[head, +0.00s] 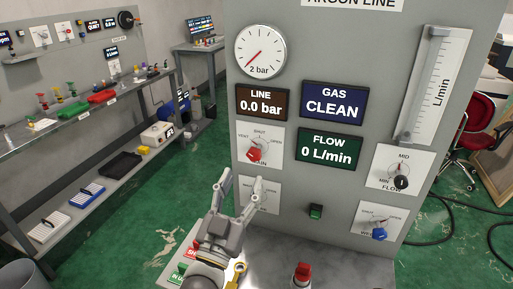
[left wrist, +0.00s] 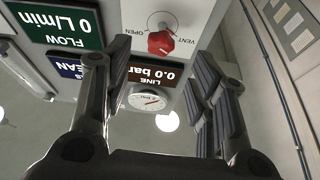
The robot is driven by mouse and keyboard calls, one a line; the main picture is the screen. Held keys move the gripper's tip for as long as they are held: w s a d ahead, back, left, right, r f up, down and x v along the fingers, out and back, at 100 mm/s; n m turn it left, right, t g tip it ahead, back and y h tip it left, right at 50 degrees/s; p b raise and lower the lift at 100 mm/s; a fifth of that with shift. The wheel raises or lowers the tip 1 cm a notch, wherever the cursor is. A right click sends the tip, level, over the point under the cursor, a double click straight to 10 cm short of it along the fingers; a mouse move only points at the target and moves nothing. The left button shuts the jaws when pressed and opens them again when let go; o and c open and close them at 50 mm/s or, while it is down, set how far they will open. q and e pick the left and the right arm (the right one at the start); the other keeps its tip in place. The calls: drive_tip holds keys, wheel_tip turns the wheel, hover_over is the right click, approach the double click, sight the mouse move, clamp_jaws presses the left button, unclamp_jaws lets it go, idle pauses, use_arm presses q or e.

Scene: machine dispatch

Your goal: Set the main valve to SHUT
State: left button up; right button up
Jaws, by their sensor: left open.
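The main valve is a red knob (head: 256,153) on a white plate on the grey argon panel, with VENT at its left, SHUT above and OPEN at its right. I cannot tell exactly which mark the knob points to. The left wrist view shows the red knob (left wrist: 161,42) upside down, ahead of the fingers and between them. My left gripper (head: 240,182) is open and empty, just below and in front of the knob, apart from it. Its fingers partly cover a lower plate with a pale knob (head: 259,190). My right gripper is not in view.
The panel has a gauge (head: 260,51), screens reading LINE 0.0 bar (head: 262,103), GAS CLEAN (head: 333,103) and FLOW 0 L/min (head: 328,148), a black flow knob (head: 401,182) and a blue knob (head: 379,234). A red-topped part (head: 302,273) stands on the ledge below.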

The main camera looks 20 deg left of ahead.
sight(253, 157)
use_arm(q)
drive_tip(key=p+x, duration=0.1)
drive_tip(key=x, duration=0.4)
drive_tip(key=shift+s+r+p, duration=0.1)
drive_tip(key=shift+r+p, duration=0.1)
drive_tip(key=shift+p, duration=0.2)
drive_tip(key=shift+f+p+x, duration=0.1)
drive_tip(key=shift+p+x, duration=0.2)
drive_tip(key=shift+x, duration=0.65)
drive_tip(key=shift+f+p+x, duration=0.15)
drive_tip(key=shift+p+x, duration=0.1)
drive_tip(key=shift+x, duration=0.7)
drive_tip(key=shift+c, duration=1.3)
drive_tip(key=c, duration=0.5)
drive_tip(key=shift+c, duration=1.3)
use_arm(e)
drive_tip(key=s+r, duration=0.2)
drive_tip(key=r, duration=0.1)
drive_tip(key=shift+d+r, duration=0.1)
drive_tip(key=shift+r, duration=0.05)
